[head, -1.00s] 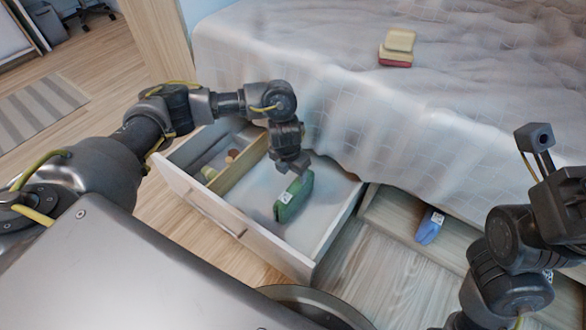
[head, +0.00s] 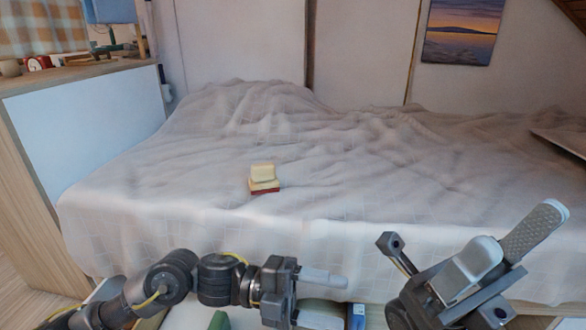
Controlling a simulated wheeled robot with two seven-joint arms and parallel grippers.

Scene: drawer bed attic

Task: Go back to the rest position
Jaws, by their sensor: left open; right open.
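My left gripper (head: 326,300) is at the lower middle of the head view, in front of the bed's near side. Its two pale fingers point right and stand apart with nothing between them. My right gripper (head: 506,248) is at the lower right, raised, with its fingers pointing up and to the right, apart and empty.
The bed (head: 390,200) with a pale rumpled cover fills the middle. Small stacked blocks, yellow over red (head: 263,178), lie on it. A green object (head: 219,320) and a blue object (head: 357,316) show at the bottom edge, below the bed. A wooden cabinet (head: 80,130) stands left.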

